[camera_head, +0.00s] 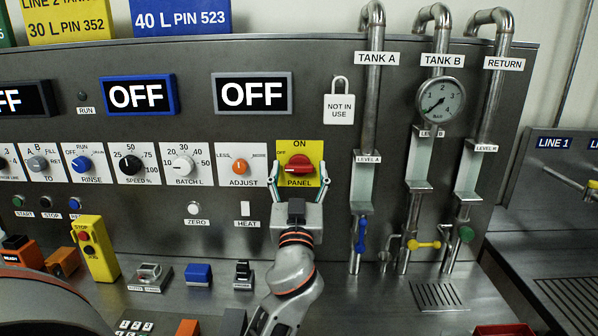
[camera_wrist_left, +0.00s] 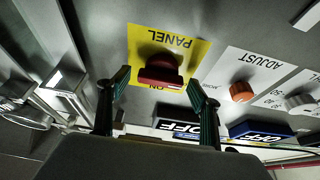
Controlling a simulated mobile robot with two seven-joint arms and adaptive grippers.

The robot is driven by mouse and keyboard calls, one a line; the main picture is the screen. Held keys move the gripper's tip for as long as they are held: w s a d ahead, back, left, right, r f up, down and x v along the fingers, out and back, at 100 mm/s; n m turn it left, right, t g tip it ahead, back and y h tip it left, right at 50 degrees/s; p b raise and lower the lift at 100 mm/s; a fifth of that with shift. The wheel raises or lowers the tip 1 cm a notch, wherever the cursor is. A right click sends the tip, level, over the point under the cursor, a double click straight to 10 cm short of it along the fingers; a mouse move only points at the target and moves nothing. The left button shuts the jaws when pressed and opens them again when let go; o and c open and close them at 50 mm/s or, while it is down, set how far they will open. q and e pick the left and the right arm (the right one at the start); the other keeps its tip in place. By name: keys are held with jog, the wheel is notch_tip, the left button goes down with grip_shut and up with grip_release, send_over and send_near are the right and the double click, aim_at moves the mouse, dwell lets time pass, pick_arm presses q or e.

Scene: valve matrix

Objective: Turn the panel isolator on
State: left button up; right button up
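The panel isolator is a red rotary knob (camera_head: 300,164) on a yellow plate (camera_head: 314,148) marked ON at the top, OFF at the left and PANEL below. Its handle lies roughly level, towards the OFF side. My left gripper (camera_head: 299,176) is open in front of the plate, one finger to each side of the knob. In the left wrist view the red knob (camera_wrist_left: 160,70) sits between and just beyond the open fingertips (camera_wrist_left: 158,80), with gaps on both sides. The picture there is upside down. My right gripper is not in view.
Left of the plate is an orange ADJUST knob (camera_head: 240,166), then the BATCH L knob (camera_head: 183,166). A TANK A pipe (camera_head: 362,150) with a blue valve handle (camera_head: 361,235) stands close on the right. Below are a HEAT switch (camera_head: 245,209) and a blue block (camera_head: 199,274).

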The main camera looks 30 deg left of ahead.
pick_arm(q)
jog(key=c, duration=1)
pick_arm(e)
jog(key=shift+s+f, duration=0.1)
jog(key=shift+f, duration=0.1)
pick_arm(q)
jog(key=shift+c, duration=0.2)
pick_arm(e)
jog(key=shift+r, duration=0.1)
